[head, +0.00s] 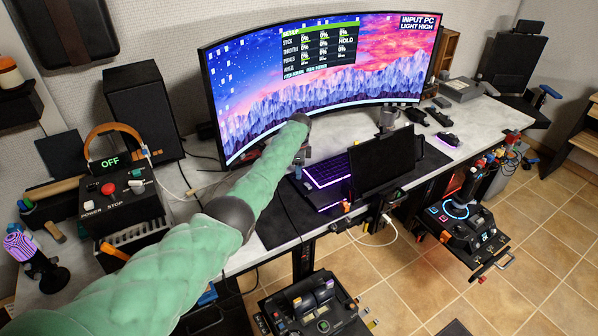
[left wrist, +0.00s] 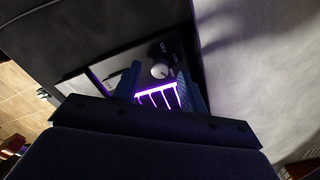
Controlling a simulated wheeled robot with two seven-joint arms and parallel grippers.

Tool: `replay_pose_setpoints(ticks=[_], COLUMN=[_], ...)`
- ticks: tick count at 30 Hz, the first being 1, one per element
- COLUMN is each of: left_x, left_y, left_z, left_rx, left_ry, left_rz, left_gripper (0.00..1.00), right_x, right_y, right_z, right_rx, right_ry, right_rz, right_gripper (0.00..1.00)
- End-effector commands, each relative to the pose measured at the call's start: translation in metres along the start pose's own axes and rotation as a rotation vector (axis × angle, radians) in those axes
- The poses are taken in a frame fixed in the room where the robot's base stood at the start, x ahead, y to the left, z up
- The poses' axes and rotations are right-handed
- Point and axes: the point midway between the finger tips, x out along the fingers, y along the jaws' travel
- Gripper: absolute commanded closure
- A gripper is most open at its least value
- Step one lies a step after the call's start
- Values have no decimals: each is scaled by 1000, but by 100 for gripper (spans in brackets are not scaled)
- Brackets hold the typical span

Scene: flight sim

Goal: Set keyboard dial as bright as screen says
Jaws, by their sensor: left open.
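The curved monitor (head: 320,75) shows a label at its upper right reading "INPUT PC LIGHT HIGH" (head: 418,22). The keyboard (head: 327,171) lies on the desk below it, with purple backlit keys. In the left wrist view, its small round silver dial (left wrist: 160,70) sits on a dark panel with small "Off"-like lettering; its exact setting is too small to read. My left gripper (left wrist: 160,74) is open, with one blue finger on each side of the dial. Contact cannot be told. In the head view my arm hides the dial. My right gripper is not in view.
A dark upright panel (head: 383,162) stands at the keyboard's right. A control box (head: 118,198) with a red button and an "OFF" display is at the left. A joystick unit (head: 462,222) is at the right. A mouse (head: 448,139) lies on the desk's right part.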

Motion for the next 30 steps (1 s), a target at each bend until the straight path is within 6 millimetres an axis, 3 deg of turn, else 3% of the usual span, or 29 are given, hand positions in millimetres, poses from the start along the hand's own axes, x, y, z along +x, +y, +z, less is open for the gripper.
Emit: replay_pose_setpoints(ticks=[4,12,24,30], left_x=[-21,-57,-66,-74], left_y=[-1,-1,0,0], left_z=[0,0,0,0], left_rx=[1,0,0,0], left_ry=[1,1,0,0], left_rz=[-4,-3,-1,-1], left_gripper=[58,58,58,58], right_x=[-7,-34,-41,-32], right_y=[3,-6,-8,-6], right_z=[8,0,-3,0], right_rx=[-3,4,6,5], right_ry=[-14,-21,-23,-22], right_rz=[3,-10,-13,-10], right_gripper=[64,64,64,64])
